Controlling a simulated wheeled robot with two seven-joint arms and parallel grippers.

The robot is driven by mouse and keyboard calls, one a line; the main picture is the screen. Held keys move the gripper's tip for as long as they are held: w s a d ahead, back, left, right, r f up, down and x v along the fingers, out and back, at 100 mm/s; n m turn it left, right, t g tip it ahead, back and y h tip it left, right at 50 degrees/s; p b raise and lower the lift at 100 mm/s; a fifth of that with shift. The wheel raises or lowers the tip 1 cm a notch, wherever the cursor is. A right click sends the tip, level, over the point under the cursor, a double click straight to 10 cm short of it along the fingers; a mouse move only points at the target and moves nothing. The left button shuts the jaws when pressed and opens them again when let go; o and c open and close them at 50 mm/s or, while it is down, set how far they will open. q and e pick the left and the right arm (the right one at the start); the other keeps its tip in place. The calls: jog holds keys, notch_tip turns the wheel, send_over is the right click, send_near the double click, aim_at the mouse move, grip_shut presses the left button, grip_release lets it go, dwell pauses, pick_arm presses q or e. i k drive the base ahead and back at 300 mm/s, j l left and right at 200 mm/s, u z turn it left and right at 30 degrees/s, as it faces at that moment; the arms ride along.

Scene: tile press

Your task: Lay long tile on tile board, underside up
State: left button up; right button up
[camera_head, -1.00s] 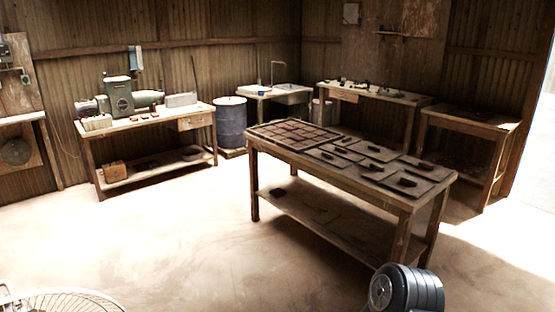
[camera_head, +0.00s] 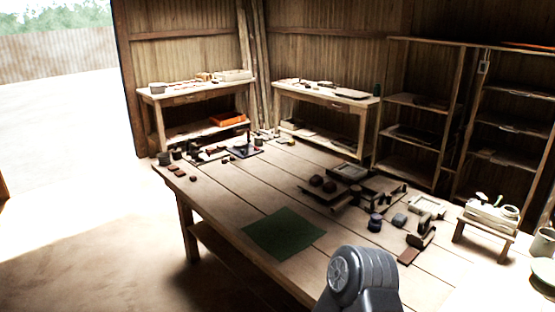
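A large wooden work table (camera_head: 230,195) fills the middle of the view. Small dark reddish-brown blocks (camera_head: 193,178) lie near its left end, too small to tell what they are. A group of dark boards and blocks (camera_head: 375,192) lies right of the middle. I cannot tell which piece is the long tile or which is the tile board, nor which side of any tile is up. Neither of my grippers is in view; only a grey part of my own arm shows at the bottom, in front of the table.
A green mat (camera_head: 284,233) lies flat near the table's front edge, with bare planks around it. A small wooden stand (camera_head: 485,225) holds pale items at the right. Side benches (camera_head: 322,97) and shelves (camera_head: 415,101) line the walls. Open floor (camera_head: 90,255) lies at left.

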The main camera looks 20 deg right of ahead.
aim_at(415, 134)
jog(key=k+j+z, duration=0.1)
jog(key=z, duration=0.25)
jog(key=k+z, duration=0.15)
jog(key=z, duration=0.2)
